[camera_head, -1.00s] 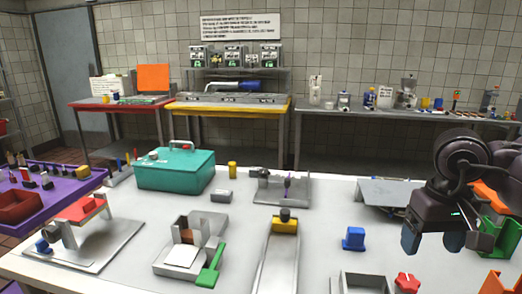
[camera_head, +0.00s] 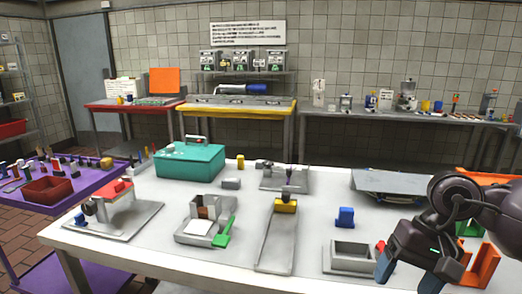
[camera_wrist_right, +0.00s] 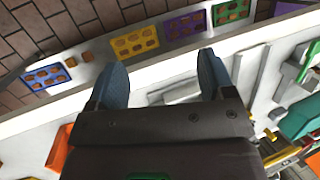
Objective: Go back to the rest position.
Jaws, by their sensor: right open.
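My right gripper (camera_head: 407,275) is at the lower right of the head view, over or close to the front right part of the white table (camera_head: 150,250). Its dark arm comes in from the right. In the right wrist view its two blue-grey fingers (camera_wrist_right: 162,78) stand well apart, with nothing held between them. Behind the fingers that view shows the table's edge and part of the tiled floor. My left gripper is in neither view.
A grey open box (camera_head: 352,257) is left of my right gripper; an orange holder (camera_head: 482,265) is right of it. A blue piece (camera_head: 345,217), a long grey tray (camera_head: 277,245) and a teal toolbox (camera_head: 190,160) stand on the table. A purple cart (camera_head: 60,205) is at the left.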

